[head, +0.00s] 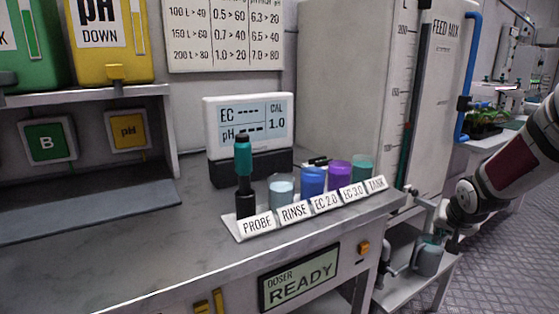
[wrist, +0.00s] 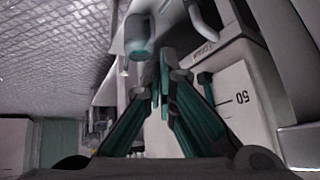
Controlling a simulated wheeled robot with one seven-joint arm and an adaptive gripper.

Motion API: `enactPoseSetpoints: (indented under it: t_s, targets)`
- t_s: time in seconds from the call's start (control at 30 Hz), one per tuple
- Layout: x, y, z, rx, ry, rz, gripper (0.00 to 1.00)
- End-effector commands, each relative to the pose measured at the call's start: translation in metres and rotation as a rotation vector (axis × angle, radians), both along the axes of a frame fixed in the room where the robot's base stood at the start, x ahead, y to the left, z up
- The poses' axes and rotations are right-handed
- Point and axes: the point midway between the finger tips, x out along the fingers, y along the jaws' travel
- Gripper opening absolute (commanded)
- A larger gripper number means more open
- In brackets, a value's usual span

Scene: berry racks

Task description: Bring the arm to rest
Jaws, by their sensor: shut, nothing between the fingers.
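My arm reaches in from the right edge of the head view. My gripper (head: 440,234) is beside the feed mix tank, just above a grey jug (head: 428,261) on a low shelf. In the wrist view, the teal-lined fingers of my gripper (wrist: 164,58) come together at the tips, shut and empty. A cup-like vessel with a teal inside (wrist: 140,49) shows just left of the tips there. I cannot tell whether the fingers touch it.
The feed mix tank (head: 440,85) stands close behind my gripper. The bench (head: 120,250) at left holds a teal-topped probe (head: 243,165), several cups and a meter (head: 250,118). A bench with green plants (head: 487,122) is at the back right. Floor (head: 505,245) at right is clear.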

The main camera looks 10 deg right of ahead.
Motion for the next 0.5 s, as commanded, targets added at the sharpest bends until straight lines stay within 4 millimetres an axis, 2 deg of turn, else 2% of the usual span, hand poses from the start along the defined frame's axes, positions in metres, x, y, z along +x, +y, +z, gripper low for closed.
enactPoseSetpoints:
  t_s: [0.03,0.27,0.5]
  targets:
    - [-0.008,0.022,0.016,-0.031,0.045,0.027,0.00]
    - [-0.072,0.104,0.064,-0.107,0.243,0.116,0.00]
    - [-0.163,0.187,0.099,-0.108,0.400,0.228,0.00]
